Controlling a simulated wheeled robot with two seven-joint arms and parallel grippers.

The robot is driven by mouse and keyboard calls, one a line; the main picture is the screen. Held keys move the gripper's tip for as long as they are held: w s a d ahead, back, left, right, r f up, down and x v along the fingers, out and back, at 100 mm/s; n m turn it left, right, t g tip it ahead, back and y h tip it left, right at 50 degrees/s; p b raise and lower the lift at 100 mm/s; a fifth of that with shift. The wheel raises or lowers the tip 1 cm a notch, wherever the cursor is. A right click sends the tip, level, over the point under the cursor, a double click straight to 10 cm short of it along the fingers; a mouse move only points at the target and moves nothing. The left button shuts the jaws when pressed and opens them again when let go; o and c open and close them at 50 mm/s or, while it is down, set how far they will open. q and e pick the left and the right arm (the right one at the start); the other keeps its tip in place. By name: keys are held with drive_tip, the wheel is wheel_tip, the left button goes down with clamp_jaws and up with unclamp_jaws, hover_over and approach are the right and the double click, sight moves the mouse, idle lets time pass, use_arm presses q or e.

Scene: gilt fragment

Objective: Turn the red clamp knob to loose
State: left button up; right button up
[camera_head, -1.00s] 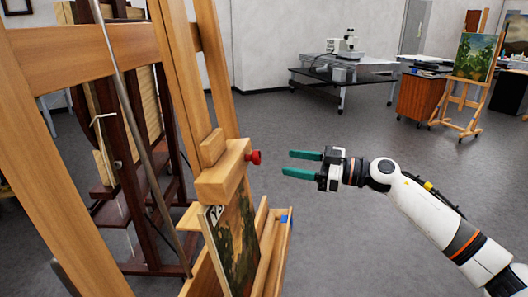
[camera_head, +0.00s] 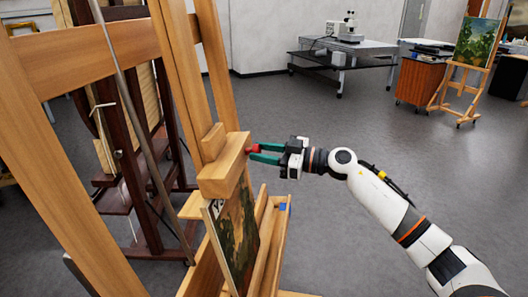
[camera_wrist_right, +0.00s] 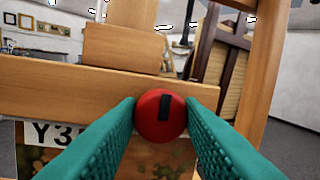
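The red clamp knob (camera_head: 254,149) sits on the right end of the wooden clamp block (camera_head: 224,168) of the easel. In the right wrist view the knob (camera_wrist_right: 160,115) is round and red with a dark, nearly upright mark on its face. My right gripper (camera_head: 264,153) has its green fingers on either side of the knob. In the wrist view its fingertips (camera_wrist_right: 161,112) flank the knob closely; the left one seems near its edge, but I cannot tell whether they touch it. My left gripper does not show.
A painting (camera_head: 236,232) with a printed label stands on the easel ledge (camera_head: 272,240) below the clamp. A dark wooden easel (camera_head: 140,160) stands behind on the left. The grey floor to the right of the easel is clear around my right arm.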

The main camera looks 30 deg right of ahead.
drive_tip(key=c, duration=0.3)
